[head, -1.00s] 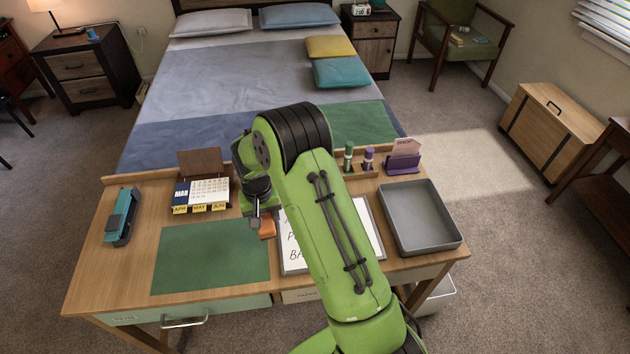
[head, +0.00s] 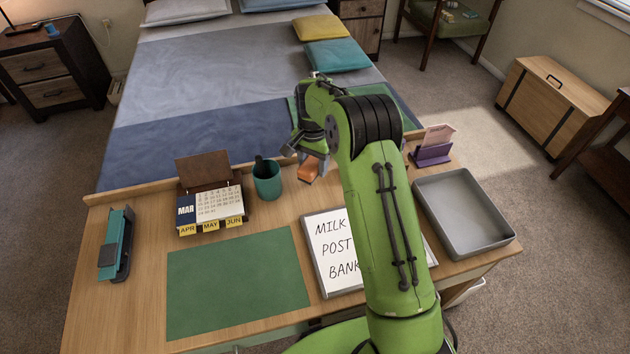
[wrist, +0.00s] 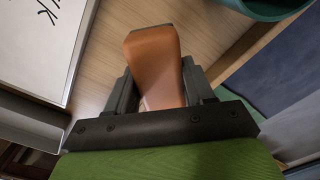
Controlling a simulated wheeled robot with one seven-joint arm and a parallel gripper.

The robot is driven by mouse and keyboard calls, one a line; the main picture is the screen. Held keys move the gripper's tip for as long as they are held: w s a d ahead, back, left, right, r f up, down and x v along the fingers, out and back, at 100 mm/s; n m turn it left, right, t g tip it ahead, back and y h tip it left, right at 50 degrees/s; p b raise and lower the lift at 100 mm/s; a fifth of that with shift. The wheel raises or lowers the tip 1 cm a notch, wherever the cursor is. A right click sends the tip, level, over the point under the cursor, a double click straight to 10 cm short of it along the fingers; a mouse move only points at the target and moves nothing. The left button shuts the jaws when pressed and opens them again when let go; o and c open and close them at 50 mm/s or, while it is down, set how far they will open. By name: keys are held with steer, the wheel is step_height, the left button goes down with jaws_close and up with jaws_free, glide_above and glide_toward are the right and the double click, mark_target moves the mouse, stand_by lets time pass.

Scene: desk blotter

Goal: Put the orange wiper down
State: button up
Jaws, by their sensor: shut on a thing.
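The orange wiper (head: 309,168) is in my gripper (head: 303,158), near the back edge of the desk, right of the teal cup. In the wrist view the wiper (wrist: 153,62) sticks out from between the two dark fingers of my gripper (wrist: 160,92), which are shut on it. Bare wood desk (wrist: 108,50) shows behind it. I cannot tell whether the wiper touches the desk. A whiteboard (head: 327,240) with the words MILK, POST, BANK lies in front, partly hidden by my arm.
A teal cup (head: 267,181) stands close left of my gripper. A calendar (head: 209,208), green blotter (head: 238,285) and stapler (head: 116,244) are further left. A grey tray (head: 463,218) and purple card holder (head: 433,153) are at the right. Bare wood shows between cup and whiteboard.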

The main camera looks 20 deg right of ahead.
step_height(320, 180, down, 6)
steer(key=shift+r+b, duration=0.1)
steer(key=shift+b, duration=0.55)
steer(key=o, duration=1.2)
